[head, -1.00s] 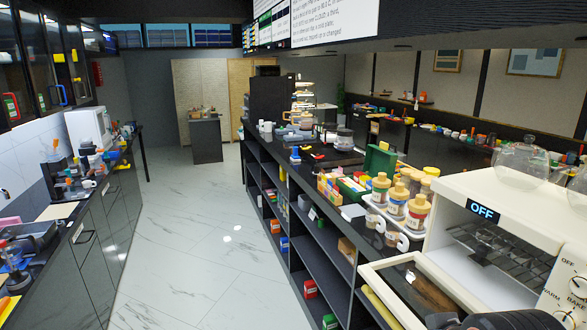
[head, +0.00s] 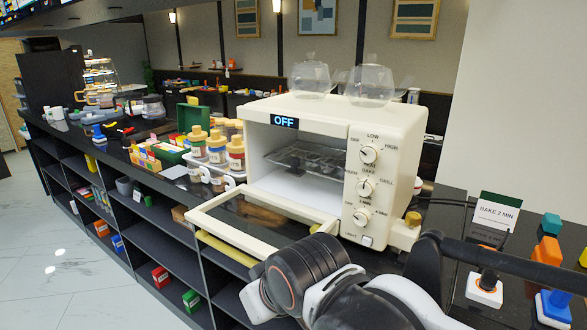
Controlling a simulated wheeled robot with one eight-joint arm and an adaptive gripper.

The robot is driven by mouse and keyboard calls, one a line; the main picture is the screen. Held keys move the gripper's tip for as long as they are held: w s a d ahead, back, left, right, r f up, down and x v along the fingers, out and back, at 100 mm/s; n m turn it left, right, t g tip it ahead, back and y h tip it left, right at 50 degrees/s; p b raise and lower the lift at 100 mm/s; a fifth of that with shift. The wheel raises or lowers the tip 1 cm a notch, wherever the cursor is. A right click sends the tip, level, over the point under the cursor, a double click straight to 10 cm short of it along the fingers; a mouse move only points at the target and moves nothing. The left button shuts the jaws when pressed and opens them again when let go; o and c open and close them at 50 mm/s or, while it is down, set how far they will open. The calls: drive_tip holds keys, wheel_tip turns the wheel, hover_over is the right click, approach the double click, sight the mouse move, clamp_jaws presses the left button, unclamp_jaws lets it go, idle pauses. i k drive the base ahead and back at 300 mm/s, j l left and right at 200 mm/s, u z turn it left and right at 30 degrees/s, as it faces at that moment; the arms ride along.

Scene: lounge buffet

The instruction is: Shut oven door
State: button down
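The cream toaster oven (head: 409,132) stands on the dark counter at the centre of the head view. Its display reads OFF. Its door (head: 232,242) is open, folded down toward me and lying about level, with a glass pane in a cream frame. A wire rack shows inside the oven. My arm, black and white, reaches in from the lower right, in front of the oven and near the door's right end. I cannot tell whether it touches the door. My gripper's fingers do not show.
Condiment bottles (head: 217,147) stand left of the oven. Two glass teapots (head: 369,85) sit on top of it. A sign reading BAKE 2 MIN (head: 497,212) and colored blocks (head: 547,251) are on the counter at right. Open shelves (head: 150,245) run below the counter; the floor at left is clear.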

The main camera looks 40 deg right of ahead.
sight(261, 228)
drive_tip(key=k+l, duration=0.1)
drive_tip(key=k, duration=0.4)
drive_tip(key=k+l, duration=0.15)
drive_tip(key=k, duration=0.4)
drive_tip(key=k+l, duration=0.1)
drive_tip(key=k, duration=0.4)
